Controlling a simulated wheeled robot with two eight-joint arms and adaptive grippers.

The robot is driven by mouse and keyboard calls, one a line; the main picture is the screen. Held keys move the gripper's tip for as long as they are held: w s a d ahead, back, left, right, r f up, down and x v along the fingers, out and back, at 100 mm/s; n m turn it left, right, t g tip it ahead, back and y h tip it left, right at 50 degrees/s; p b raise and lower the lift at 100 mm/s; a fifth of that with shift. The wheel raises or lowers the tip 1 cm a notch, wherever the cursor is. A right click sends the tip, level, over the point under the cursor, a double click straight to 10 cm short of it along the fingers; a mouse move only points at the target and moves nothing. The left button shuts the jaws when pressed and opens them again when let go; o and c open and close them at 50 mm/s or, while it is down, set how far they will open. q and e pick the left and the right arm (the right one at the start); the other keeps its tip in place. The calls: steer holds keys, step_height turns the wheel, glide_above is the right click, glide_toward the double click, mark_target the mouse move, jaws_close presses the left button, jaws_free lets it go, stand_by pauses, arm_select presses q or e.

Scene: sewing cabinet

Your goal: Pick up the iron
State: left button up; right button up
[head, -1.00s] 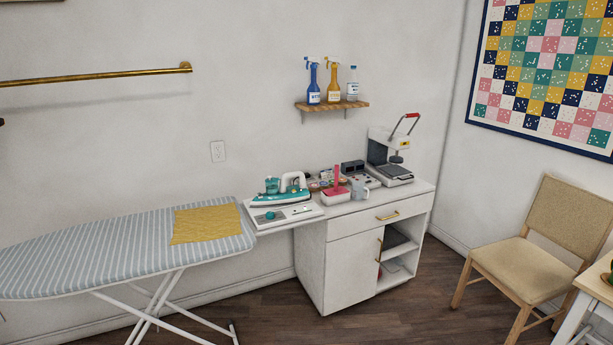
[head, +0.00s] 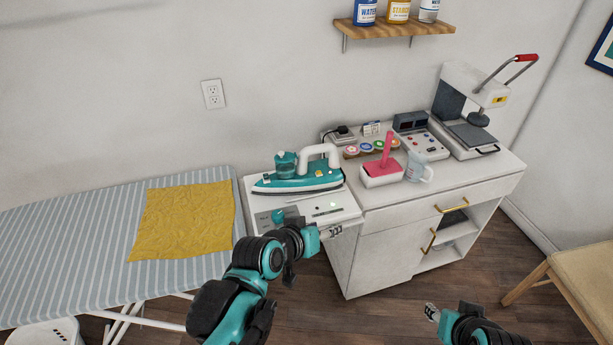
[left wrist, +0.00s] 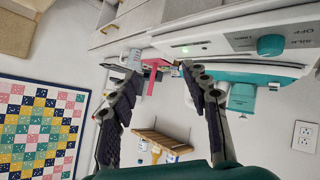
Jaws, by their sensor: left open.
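The teal and white iron (head: 298,180) sits on its white base station (head: 330,208) at the left end of the cabinet top. Its white handle arches over it at the right. My left gripper (head: 333,231) is open in front of the station's front right edge, apart from the iron. In the left wrist view, the two dark fingers of my left gripper (left wrist: 148,92) are spread with nothing between them. Part of the iron (left wrist: 242,96) shows there beyond the right finger, which hides some of it. My right gripper (head: 432,312) is low at the bottom right; its jaw state is unclear.
The ironing board (head: 80,240) with a yellow cloth (head: 185,220) stands left of the station. A pink-handled tray (head: 382,174), a cup (head: 418,167) and a press (head: 470,115) are to the right on the cabinet (head: 390,245). A shelf (head: 395,29) hangs above.

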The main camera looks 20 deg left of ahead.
mark_target(314, 153)
arm_select(q)
steer(key=w+r+n+t+p, duration=0.1)
steer(key=w+r+n+t, duration=0.55)
steer(key=w, duration=0.65)
steer(key=w+a+f+n+y, duration=0.1)
steer(key=w+a+n+y, duration=0.1)
steer(key=w+a+n, duration=0.1)
steer(key=w+a+f+n+y, duration=0.2)
steer(key=w+a+n, duration=0.1)
steer(key=w+n, duration=0.1)
steer(key=w+a+f+n+y, duration=0.2)
steer(key=w+a+n, duration=0.1)
steer(key=w+n, duration=0.1)
steer(key=shift+w+a+f+n+t+y, duration=0.1)
steer(key=shift+w+a+n+t+y, duration=0.1)
steer(key=shift+w, duration=0.15)
steer(key=shift+w+a+f+n+t+y, duration=0.1)
steer(key=shift+w+n, duration=0.05)
steer(key=shift+w, duration=0.2)
steer(key=shift+w+a+b, duration=0.1)
steer(key=shift+w+b, duration=0.2)
steer(key=shift+w, duration=0.2)
steer(key=shift+r, duration=0.15)
arm_select(e)
steer(key=shift+w+r, duration=0.25)
steer(key=shift+r, duration=0.2)
arm_select(q)
jaws_close()
